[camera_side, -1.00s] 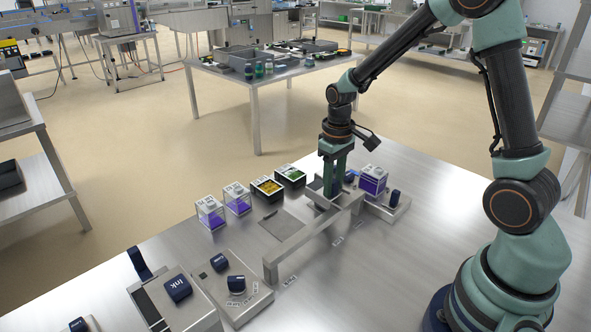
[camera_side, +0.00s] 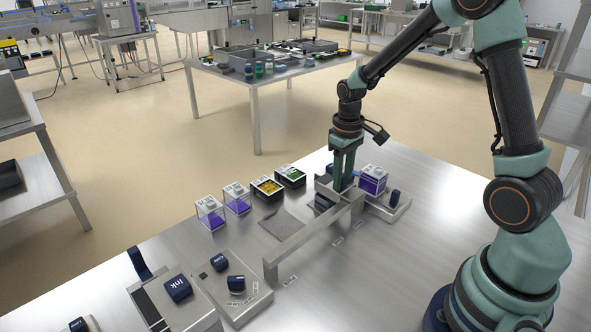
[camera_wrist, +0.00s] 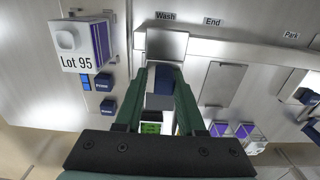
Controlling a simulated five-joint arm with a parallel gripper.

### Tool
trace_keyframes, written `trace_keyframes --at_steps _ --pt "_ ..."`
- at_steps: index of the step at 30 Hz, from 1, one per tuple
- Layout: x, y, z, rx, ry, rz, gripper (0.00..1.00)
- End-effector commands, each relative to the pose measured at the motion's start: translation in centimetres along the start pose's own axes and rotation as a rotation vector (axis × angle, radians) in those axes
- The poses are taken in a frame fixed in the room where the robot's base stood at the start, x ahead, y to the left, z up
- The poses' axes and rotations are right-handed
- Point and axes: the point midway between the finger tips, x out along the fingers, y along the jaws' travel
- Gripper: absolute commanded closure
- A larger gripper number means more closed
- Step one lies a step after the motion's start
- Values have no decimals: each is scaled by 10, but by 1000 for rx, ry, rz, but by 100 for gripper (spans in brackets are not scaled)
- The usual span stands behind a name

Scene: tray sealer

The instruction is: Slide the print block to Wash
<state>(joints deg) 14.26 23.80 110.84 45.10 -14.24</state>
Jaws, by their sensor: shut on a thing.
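The print block is a metal carriage (camera_wrist: 167,43) with a dark blue grip (camera_wrist: 164,80), sitting on the long rail. In the wrist view it lines up with the Wash label (camera_wrist: 165,16). My gripper (camera_wrist: 164,84) has its two green fingers on either side of the blue grip, closed on it. In the side view my gripper (camera_side: 343,186) reaches down to the block near the far right end of the rail (camera_side: 300,245). The fingers hide most of the block there. The End label (camera_wrist: 212,21) and Park label (camera_wrist: 291,35) lie to the right in the wrist view.
A purple box marked Lot 95 (camera_wrist: 75,60) stands beside the rail's Wash end, with dark blue knobs near it. A flat plate (camera_side: 282,223) lies behind the rail.

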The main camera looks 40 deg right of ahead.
Motion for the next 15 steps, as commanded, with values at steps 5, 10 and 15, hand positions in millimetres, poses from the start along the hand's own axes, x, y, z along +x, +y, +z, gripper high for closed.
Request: trace_keyframes --at_steps 5,10,15 --pt "9 -1 4 -2 -10 -3 100" --pt "9 -1 4 -2 -10 -3 45" --pt "3 -1 3 -2 -8 -2 45"
